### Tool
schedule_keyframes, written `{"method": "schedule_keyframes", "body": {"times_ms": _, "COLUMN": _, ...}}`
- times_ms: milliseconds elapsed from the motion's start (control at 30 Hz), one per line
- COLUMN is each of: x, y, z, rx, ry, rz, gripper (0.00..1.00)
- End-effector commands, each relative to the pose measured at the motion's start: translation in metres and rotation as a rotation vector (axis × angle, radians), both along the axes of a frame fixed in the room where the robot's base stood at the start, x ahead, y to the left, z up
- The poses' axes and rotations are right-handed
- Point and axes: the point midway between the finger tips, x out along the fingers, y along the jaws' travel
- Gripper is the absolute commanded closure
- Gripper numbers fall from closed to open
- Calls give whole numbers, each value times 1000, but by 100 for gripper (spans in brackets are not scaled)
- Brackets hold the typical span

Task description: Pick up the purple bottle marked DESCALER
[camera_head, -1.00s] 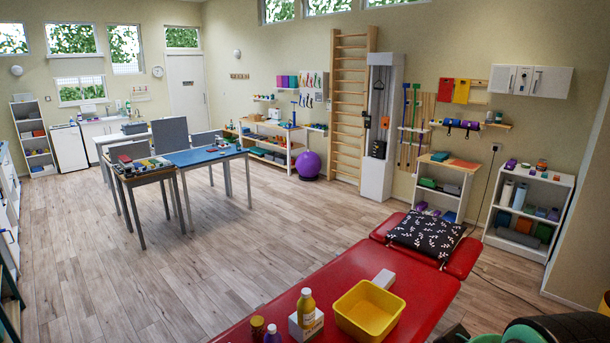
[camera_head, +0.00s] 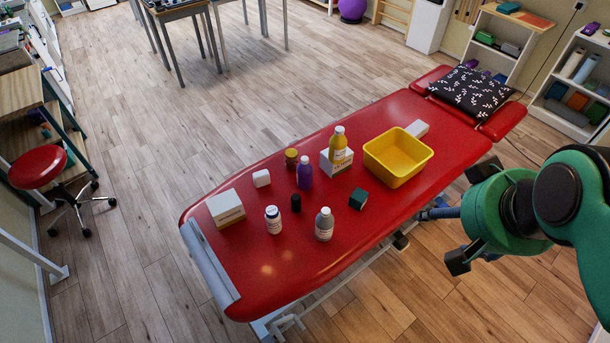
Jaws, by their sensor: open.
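The purple bottle (camera_head: 305,173) with a pale cap stands upright on the red treatment table (camera_head: 250,276). Its label is too small to read. A yellow bottle (camera_head: 338,146) rises close behind it to the right, by a white box (camera_head: 337,166). A small dark jar with a yellowish lid (camera_head: 291,158) stands just behind it to the left. My gripper (camera_head: 451,235) is open and empty at the right, beyond the table's near right edge and well apart from the purple bottle. My green arm partly hides it.
On the table are a yellow tub (camera_head: 428,158), a white and grey bottle (camera_head: 324,224), a white bottle (camera_head: 273,219), a black cylinder (camera_head: 296,203), a dark green cube (camera_head: 357,199) and a white carton (camera_head: 226,208). A red stool (camera_head: 37,167) stands left.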

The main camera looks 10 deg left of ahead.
Motion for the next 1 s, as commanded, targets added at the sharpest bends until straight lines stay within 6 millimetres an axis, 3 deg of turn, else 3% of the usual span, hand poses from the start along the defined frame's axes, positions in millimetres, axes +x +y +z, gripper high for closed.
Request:
{"method": "schedule_keyframes", "body": {"times_ms": 667, "x": 3, "y": 1, "z": 2, "rx": -1, "ry": 2, "rz": 3, "gripper": 26}}
{"method": "schedule_keyframes", "body": {"times_ms": 867, "x": 19, "y": 4, "z": 8, "rx": -3, "ry": 18, "rz": 21, "gripper": 26}}
{"method": "schedule_keyframes", "body": {"times_ms": 1000, "x": 42, "y": 10, "z": 16, "rx": -8, "ry": 37, "rz": 42, "gripper": 26}}
